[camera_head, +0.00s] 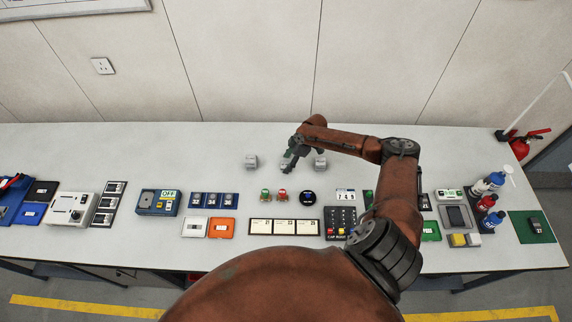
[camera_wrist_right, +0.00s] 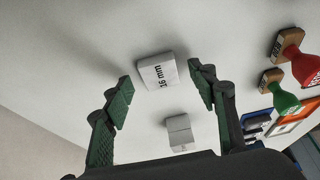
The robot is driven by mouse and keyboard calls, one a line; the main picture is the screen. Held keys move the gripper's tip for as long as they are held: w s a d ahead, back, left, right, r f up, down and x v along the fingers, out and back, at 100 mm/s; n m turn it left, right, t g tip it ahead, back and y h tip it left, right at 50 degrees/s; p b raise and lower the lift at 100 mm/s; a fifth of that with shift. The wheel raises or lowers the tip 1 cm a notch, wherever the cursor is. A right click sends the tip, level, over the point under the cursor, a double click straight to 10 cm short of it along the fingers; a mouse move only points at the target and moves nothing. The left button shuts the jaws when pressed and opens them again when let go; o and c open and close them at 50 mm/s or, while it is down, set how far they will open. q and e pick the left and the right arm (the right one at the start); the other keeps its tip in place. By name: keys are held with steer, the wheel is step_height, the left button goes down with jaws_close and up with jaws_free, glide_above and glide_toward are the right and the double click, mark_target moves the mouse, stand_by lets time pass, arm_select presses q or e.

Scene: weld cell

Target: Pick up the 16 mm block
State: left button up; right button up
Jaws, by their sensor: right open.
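The 16 mm block (camera_wrist_right: 157,70) is a small pale block with its black "16 mm" label showing in the right wrist view. It stands on the table ahead of and between the spread fingers of my right gripper (camera_wrist_right: 160,88), apart from both. My right gripper is open and empty. In the head view the right gripper (camera_head: 288,164) is low over the back half of the table and mostly hides the block there. My left gripper is not in view.
A grey block (camera_head: 251,161) stands left of the right gripper and another grey block (camera_head: 320,163) close on its right. Green (camera_head: 265,194) and red (camera_head: 282,195) stamps stand in front. The back left of the table (camera_head: 130,150) is clear.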

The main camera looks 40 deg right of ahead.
steer(key=shift+f, duration=0.2)
steer(key=shift+c, duration=0.5)
steer(key=c, duration=1.1)
steer(key=shift+c, duration=0.3)
steer(key=shift+r, duration=0.1)
